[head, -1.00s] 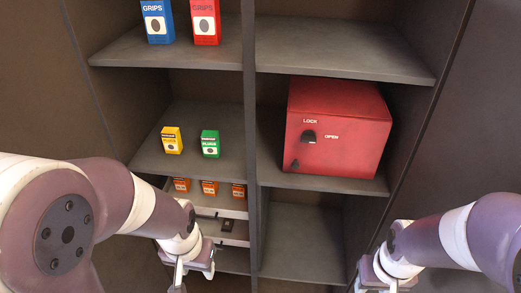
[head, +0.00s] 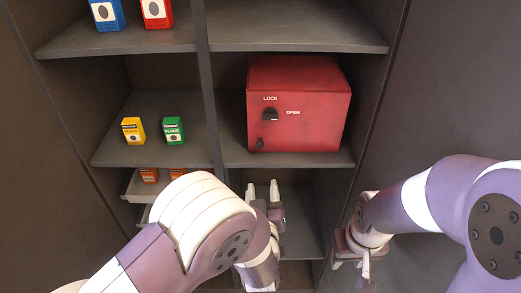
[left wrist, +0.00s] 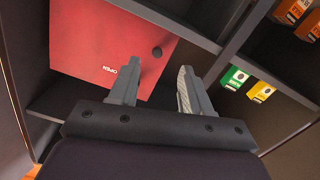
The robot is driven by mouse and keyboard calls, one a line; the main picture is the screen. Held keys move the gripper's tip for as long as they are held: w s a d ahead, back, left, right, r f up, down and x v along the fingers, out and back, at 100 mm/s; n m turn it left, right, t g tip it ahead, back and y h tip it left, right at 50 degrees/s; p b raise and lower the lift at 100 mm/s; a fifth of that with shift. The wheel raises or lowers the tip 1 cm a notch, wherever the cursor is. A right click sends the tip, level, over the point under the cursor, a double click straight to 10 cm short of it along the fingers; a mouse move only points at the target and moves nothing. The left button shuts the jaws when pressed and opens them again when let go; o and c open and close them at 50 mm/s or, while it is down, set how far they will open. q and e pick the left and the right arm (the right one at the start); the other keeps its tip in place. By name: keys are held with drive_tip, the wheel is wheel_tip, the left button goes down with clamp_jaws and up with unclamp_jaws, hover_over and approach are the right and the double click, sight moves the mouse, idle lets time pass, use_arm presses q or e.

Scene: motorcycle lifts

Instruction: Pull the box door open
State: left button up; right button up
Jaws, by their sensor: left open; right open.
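The red box (head: 300,110) stands on a shelf in the right column of the cabinet. Its front door carries the words LOCK and OPEN, a dark knob (head: 270,115) and a small dark piece near its lower left. The door looks shut. My left gripper (head: 263,190) is open and empty, below the box's shelf in the head view. My right gripper (head: 355,258) is open, low at the right, away from the box.
The shelf (head: 290,158) edge runs just under the box. A vertical divider (head: 207,90) separates the columns. Yellow (head: 133,130) and green (head: 173,130) plug boxes stand on the left shelf, with orange boxes in a drawer below. The cabinet's right side panel (head: 430,110) is close.

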sight(260, 147)
use_arm(q)
drive_tip(key=shift+t, duration=0.5)
drive_tip(key=w, duration=0.4)
drive_tip(key=w+r+p, duration=0.1)
drive_tip(key=w, duration=0.3)
drive_tip(key=w+p, duration=0.1)
drive_tip(key=w, duration=0.4)
drive_tip(key=shift+a+r, duration=0.25)
drive_tip(key=shift+r, duration=0.1)
drive_tip(key=shift+s, duration=0.1)
clamp_jaws()
